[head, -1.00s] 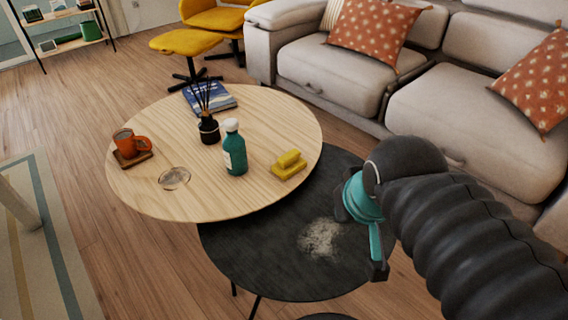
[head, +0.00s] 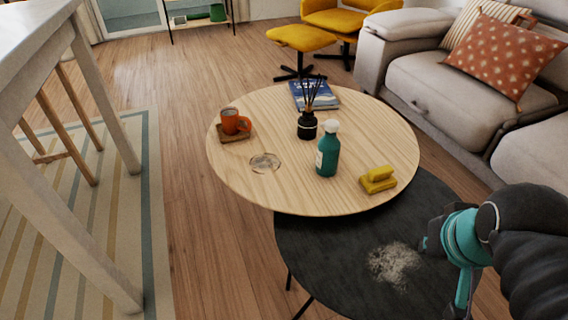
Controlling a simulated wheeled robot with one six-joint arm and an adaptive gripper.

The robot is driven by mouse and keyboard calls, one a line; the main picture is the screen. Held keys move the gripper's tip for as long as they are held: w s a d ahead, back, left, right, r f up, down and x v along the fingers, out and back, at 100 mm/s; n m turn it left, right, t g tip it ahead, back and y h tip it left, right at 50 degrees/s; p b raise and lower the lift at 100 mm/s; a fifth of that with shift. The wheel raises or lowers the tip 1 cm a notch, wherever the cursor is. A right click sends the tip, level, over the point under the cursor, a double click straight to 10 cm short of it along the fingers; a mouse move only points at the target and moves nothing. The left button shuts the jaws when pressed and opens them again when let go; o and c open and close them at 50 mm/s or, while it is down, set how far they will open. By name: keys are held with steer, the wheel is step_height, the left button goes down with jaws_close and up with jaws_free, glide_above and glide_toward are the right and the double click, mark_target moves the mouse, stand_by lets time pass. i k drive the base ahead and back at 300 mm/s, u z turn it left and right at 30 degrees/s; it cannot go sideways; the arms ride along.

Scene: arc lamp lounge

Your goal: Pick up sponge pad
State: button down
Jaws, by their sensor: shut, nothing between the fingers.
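The sponge pad (head: 378,180) is yellow and lies on the right front part of the round light wood table (head: 240,185). It looks like a block with a raised grip on top. My gripper (head: 442,272) is at the right, with teal and dark grey parts, over the lower black round table (head: 330,262). It is in front of and to the right of the sponge pad and apart from it. My gripper is shut and empty. Its fingertips show only partly.
A teal bottle (head: 328,150) stands left of the sponge. Behind it are a black reed diffuser (head: 307,124) and a blue book (head: 315,96). An orange mug (head: 232,121) sits on a wooden coaster. A pale powder patch (head: 394,265) lies on the black table. A sofa (head: 480,90) stands behind right.

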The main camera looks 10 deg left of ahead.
mark_target(378, 179)
steer(key=k, duration=1.2)
steer(key=z, duration=0.8)
steer(key=i, duration=1.2)
steer(key=u, duration=0.95)
steer(key=i, duration=0.35)
steer(key=u, duration=0.4)
